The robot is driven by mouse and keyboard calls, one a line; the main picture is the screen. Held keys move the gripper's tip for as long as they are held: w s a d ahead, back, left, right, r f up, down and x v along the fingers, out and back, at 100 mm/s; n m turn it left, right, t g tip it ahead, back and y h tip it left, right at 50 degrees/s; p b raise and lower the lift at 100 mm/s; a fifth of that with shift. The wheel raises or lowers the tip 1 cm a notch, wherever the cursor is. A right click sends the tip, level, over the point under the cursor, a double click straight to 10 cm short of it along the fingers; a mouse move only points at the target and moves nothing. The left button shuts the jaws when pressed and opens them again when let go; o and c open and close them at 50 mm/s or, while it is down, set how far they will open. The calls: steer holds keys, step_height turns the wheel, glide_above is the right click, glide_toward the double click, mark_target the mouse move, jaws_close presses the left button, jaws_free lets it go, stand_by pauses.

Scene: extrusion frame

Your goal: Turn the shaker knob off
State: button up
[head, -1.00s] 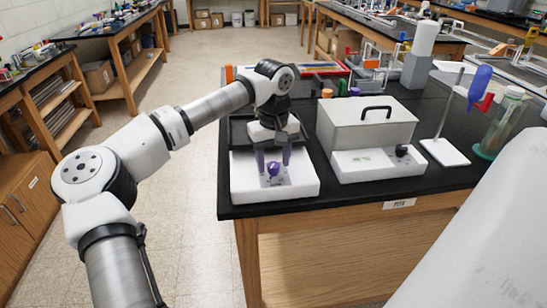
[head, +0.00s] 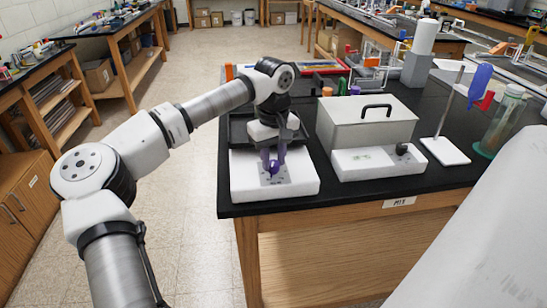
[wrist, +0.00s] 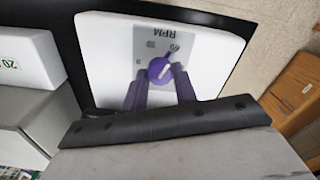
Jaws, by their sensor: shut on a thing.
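The shaker (head: 303,186) is a white box with a dark tray behind its front panel, at the near left corner of the black bench. Its purple knob (wrist: 160,70) sits on a grey panel marked RPM in the wrist view, with a number at either side. The fingers also show in the wrist view (wrist: 160,82) and hide part of the knob. In the head view they mostly cover it.
A grey lidded box (head: 366,128) with a black handle and a dark knob (head: 402,149) stands just right of the shaker. A stand with a white base (head: 446,152) and a green-based bottle (head: 492,145) are further right. The bench's front edge is close.

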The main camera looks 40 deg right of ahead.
steer(key=n, duration=0.6)
steer(key=shift+b, duration=0.35)
steer(key=n, duration=0.5)
steer(key=shift+b, duration=0.35)
steer(key=n+b, duration=0.1)
steer(key=n, duration=1)
steer(key=shift+n+b, duration=0.3)
steer(key=shift+b, duration=0.05)
steer(key=o, duration=1)
steer(key=shift+r, duration=0.1)
